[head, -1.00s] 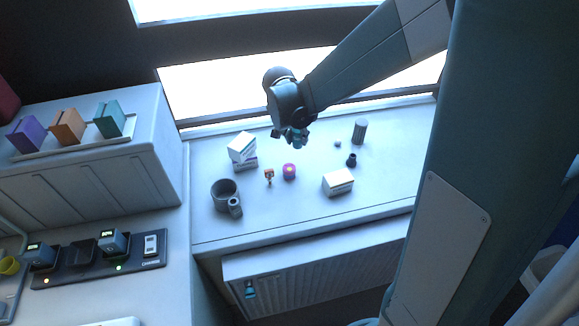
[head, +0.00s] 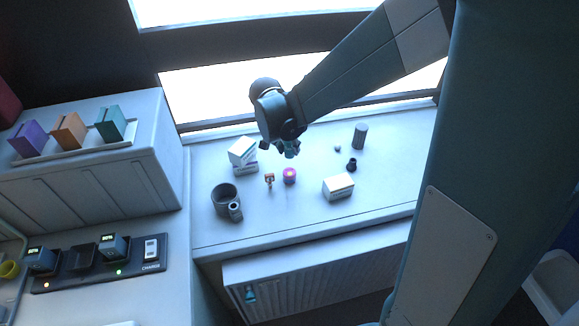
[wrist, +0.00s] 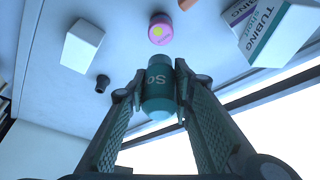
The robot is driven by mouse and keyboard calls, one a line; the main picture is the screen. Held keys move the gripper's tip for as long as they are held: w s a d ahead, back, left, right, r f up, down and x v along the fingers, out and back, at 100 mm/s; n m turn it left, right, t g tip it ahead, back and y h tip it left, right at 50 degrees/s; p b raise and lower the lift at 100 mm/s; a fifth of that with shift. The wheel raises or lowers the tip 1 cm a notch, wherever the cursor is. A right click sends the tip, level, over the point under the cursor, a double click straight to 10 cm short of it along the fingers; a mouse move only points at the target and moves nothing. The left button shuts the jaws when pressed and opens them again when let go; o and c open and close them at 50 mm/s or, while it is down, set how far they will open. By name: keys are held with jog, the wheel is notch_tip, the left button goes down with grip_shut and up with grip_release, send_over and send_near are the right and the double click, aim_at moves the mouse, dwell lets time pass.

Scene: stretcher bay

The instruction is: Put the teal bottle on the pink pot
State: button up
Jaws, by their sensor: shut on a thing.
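The teal bottle (wrist: 158,88) is between the two fingers of my gripper (wrist: 159,92) in the wrist view, with pale lettering on its side. My gripper (head: 290,149) is shut on it, and in the head view the bottle (head: 291,153) shows small below the wrist. The pink pot (head: 289,177) stands on the white counter just below the bottle in the picture, with a yellow-orange spot on its top. The pot (wrist: 160,29) also shows beyond the bottle in the wrist view. Bottle and pot look apart.
White boxes (head: 243,151) are stacked left of the gripper. A grey mug (head: 224,196), a small orange-brown figure (head: 269,180), a white box (head: 338,186), a small dark bottle (head: 352,164) and a grey cylinder (head: 359,137) stand around the pot. The counter's front strip is clear.

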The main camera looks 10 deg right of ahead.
aim_at(290, 155)
jog(key=shift+f, duration=2.3)
jog(key=shift+f+b, duration=0.35)
jog(key=shift+f, duration=1.7)
jog(key=shift+f, duration=0.15)
jog(key=o, duration=0.9)
jog(key=shift+r, duration=0.2)
jog(key=shift+p+v, duration=0.5)
jog(key=shift+v, duration=5.45)
